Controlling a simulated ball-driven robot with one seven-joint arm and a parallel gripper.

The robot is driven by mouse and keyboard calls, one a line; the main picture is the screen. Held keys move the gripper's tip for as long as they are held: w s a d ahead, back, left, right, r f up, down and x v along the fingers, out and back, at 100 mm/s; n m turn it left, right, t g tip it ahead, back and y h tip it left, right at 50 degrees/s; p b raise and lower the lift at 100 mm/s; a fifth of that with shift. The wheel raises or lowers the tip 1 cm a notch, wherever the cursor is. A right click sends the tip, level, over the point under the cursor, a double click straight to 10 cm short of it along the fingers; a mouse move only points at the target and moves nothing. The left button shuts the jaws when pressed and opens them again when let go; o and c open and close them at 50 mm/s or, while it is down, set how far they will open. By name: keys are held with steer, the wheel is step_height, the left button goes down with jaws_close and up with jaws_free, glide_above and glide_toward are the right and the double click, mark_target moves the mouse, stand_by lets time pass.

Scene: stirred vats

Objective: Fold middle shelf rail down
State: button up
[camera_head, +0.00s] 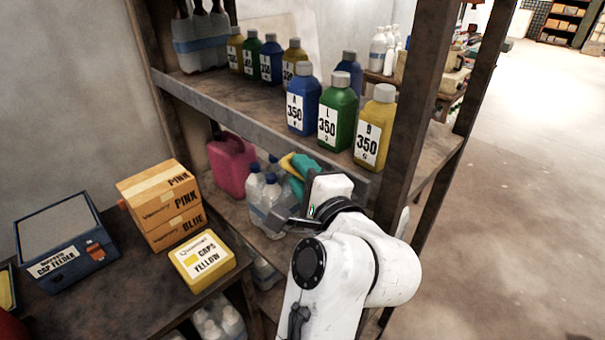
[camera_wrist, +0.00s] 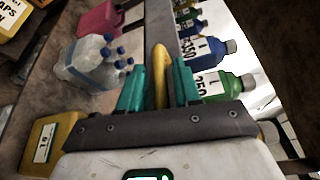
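The middle shelf's grey front rail (camera_head: 225,115) runs along the edge of the bottle shelf, below the bottles. In the wrist view the rail (camera_wrist: 190,45) is a grey strip beyond the fingers. Whether it is raised or folded is hard to tell. My gripper (camera_head: 297,168) is below and in front of the rail's right part. In the wrist view my gripper (camera_wrist: 160,78) shows two teal fingers set apart, with a curved yellow piece (camera_wrist: 160,72) between them. I see no clear contact with the rail.
Blue, green and yellow bottles (camera_head: 327,125) stand close behind the rail. Clear jugs (camera_head: 265,198) and a pink can (camera_head: 231,165) fill the shelf below, left of my gripper. A rusty post (camera_head: 414,90) stands at right. Boxes (camera_head: 165,205) sit on the left table.

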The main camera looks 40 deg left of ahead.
jaws_close()
steer(key=shift+f, duration=0.15)
steer(key=shift+s+f+n+b, duration=0.2)
steer(key=shift+f+n+b, duration=0.4)
steer(key=shift+b, duration=0.6)
step_height(320, 180, down, 6)
steer(key=w+n+g+y+b, duration=0.1)
steer(key=n+g+y+b, duration=0.3)
steer(key=n+b, duration=1.7)
steer(key=y+b, duration=0.3)
steer(key=b, duration=0.6)
steer(key=shift+f+g, duration=0.2)
steer(key=shift+g, duration=0.1)
steer(key=shift+n+b, duration=0.3)
steer(key=shift+b, duration=0.05)
steer(key=shift+r, duration=0.1)
